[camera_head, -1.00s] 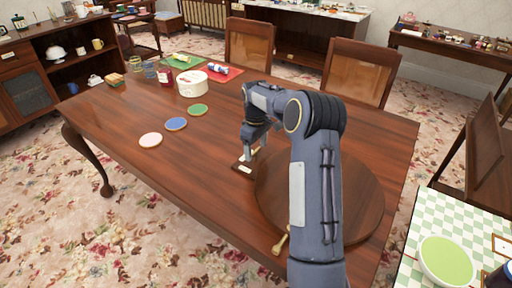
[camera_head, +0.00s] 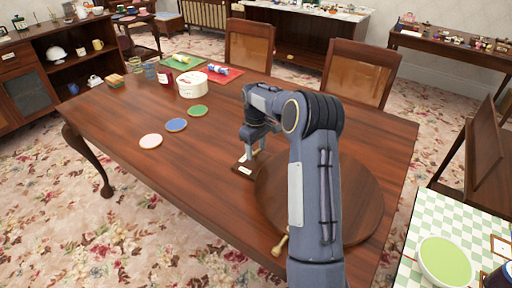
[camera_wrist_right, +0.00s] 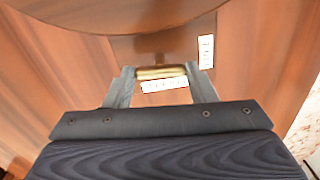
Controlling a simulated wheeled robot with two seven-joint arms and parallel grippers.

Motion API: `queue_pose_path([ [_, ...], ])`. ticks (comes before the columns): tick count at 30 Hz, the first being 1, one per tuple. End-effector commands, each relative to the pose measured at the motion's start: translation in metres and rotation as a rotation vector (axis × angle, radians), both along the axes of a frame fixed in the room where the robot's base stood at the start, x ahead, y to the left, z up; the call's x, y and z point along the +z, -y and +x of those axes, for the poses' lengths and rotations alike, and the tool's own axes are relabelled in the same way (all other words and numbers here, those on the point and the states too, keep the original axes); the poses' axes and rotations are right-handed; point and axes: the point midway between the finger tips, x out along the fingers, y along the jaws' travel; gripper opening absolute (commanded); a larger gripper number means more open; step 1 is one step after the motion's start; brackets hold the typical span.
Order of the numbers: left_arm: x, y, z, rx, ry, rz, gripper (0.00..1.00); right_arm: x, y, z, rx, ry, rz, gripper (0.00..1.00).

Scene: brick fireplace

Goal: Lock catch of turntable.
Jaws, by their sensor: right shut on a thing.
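The turntable is a round wooden disc (camera_head: 365,205) on the long table, partly hidden by my right arm. Its edge also shows at the top of the wrist view (camera_wrist_right: 130,18). My right gripper (camera_head: 251,154) is low at the disc's left side, over a small wooden base with a white label (camera_head: 245,170). In the wrist view my right gripper (camera_wrist_right: 160,74) has its fingers on either end of a short brass bar, the catch (camera_wrist_right: 160,71). One white label (camera_wrist_right: 165,85) lies just below the bar and another (camera_wrist_right: 206,50) to its right. My left gripper is not in view.
A brass handle (camera_head: 281,244) sticks out at the turntable's front edge. A white round box (camera_head: 191,84) and jars stand farther back. The table's front left is clear.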

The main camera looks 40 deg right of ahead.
Motion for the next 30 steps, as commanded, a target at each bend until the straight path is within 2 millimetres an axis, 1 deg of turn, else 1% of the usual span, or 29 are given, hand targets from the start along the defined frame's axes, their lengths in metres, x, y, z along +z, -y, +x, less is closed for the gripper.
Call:
queue_pose_path([
  [1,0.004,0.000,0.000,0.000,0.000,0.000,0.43,0.002,0.000,0.000,-0.031,0.000,0.000,0.28],
  [5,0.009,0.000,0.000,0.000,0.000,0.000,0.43,0.003,0.000,0.000,-0.132,-0.001,-0.001,0.28],
  [12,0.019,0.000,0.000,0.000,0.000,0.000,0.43,0.003,0.000,0.001,-0.358,0.001,-0.001,0.28],
  [30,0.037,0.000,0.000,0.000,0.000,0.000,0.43,0.002,0.000,0.001,-0.927,0.002,-0.002,0.28],
])
